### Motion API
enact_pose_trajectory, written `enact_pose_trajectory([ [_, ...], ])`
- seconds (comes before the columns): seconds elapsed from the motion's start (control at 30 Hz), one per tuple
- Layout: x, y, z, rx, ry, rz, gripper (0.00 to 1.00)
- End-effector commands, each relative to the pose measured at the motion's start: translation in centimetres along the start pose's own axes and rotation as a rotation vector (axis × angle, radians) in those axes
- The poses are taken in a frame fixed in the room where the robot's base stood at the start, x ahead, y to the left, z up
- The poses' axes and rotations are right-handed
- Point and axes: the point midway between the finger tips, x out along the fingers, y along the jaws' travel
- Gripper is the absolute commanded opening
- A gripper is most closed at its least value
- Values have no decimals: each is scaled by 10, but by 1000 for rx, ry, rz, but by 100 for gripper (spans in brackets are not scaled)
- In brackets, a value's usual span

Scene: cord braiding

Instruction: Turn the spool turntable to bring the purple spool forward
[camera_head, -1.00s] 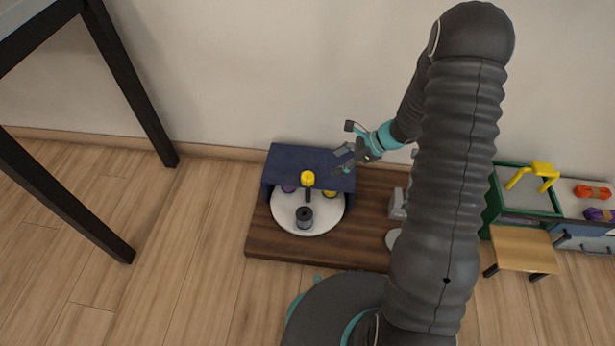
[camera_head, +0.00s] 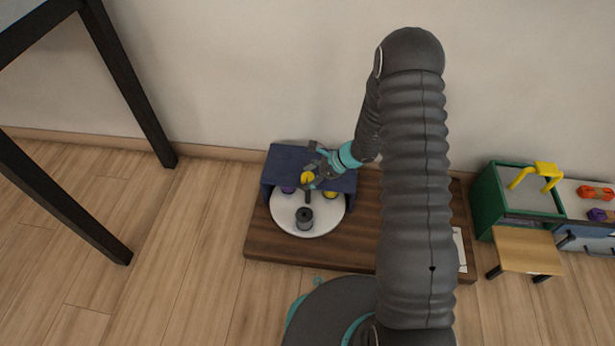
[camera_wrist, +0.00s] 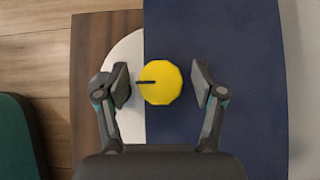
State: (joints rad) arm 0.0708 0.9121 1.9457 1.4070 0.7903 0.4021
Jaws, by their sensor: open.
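The white turntable (camera_head: 322,224) sits on a brown wooden base, its back part under a dark blue cover (camera_head: 290,160). A grey spool (camera_head: 304,218) stands at its front. The purple spool (camera_head: 288,189) is at the back left, partly hidden by the cover. A yellow spool (camera_head: 331,194) is at the back right. A yellow knob (camera_head: 307,178) tops the centre post; in the wrist view the knob (camera_wrist: 160,82) shows a black mark pointing left. My gripper (camera_head: 315,166) is at the knob. In the wrist view my gripper (camera_wrist: 161,84) is open, one finger on each side, with gaps visible.
The wooden base (camera_head: 262,240) extends right behind my arm. A green box (camera_head: 487,205) with a yellow handle, a small wooden stool (camera_head: 527,250) and orange and purple items stand at the right. A dark table leg (camera_head: 130,85) is at the left. Floor left of the base is clear.

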Motion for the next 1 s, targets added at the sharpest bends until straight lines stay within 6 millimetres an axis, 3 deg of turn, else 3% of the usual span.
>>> enact_pose_trajectory([
  [0.23,0,0,0,0,0,0,66],
  [0.5,0,0,0,0,0,0,0],
  [1.0,-4,-3,-3,-29,0,28,0],
])
